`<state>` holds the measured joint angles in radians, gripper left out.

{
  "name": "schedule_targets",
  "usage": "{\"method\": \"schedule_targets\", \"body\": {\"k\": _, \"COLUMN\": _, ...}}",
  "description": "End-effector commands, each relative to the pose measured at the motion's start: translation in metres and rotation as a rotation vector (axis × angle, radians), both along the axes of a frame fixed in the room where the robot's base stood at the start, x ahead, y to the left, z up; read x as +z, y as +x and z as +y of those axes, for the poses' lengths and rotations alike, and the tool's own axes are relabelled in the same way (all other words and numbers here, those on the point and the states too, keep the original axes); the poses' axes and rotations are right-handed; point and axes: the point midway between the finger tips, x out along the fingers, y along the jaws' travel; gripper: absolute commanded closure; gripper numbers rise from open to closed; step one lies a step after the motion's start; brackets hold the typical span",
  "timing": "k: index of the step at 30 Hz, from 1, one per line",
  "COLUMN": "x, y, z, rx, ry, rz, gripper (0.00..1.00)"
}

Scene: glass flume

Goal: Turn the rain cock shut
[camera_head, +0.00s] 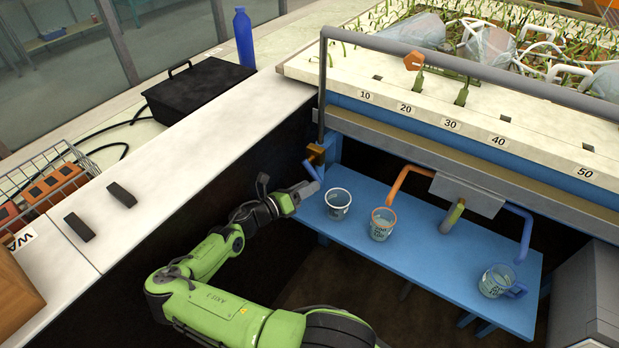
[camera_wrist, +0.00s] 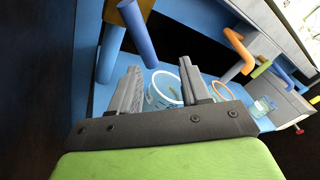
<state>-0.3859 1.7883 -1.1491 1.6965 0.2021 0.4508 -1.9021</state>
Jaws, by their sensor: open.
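The rain cock (camera_head: 316,153) is a brass-coloured body at the foot of the grey pipe, by the blue bench's left end. Its blue lever (camera_head: 312,171) slants downward. In the wrist view the blue lever (camera_wrist: 137,32) hangs down from the brass body (camera_wrist: 118,10), beyond and slightly left of the finger gap. My gripper (camera_head: 311,188) is just below the lever in the head view. In the wrist view my gripper (camera_wrist: 158,75) is open, with nothing between its fingers. I cannot tell whether a finger touches the lever.
The blue bench (camera_head: 420,258) carries a white-rimmed cup (camera_head: 338,204), an orange-rimmed cup (camera_head: 382,224) and a blue-handled cup (camera_head: 495,281). An orange pipe (camera_head: 398,182) and a blue pipe (camera_head: 526,232) hang above it. The white counter (camera_head: 205,135) runs along the left.

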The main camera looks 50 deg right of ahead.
Motion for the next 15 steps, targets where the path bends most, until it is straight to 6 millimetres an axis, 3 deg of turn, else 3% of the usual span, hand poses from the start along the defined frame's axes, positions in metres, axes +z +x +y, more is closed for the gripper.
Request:
{"method": "schedule_targets", "body": {"k": 7, "x": -0.004, "y": 0.007, "z": -0.009, "rx": 0.049, "ry": -0.037, "rz": 0.090, "gripper": 0.54}}
{"method": "schedule_targets", "body": {"k": 15, "x": -0.006, "y": -0.003, "z": -0.058, "rx": 0.045, "ry": -0.034, "rz": 0.085, "gripper": 0.54}}
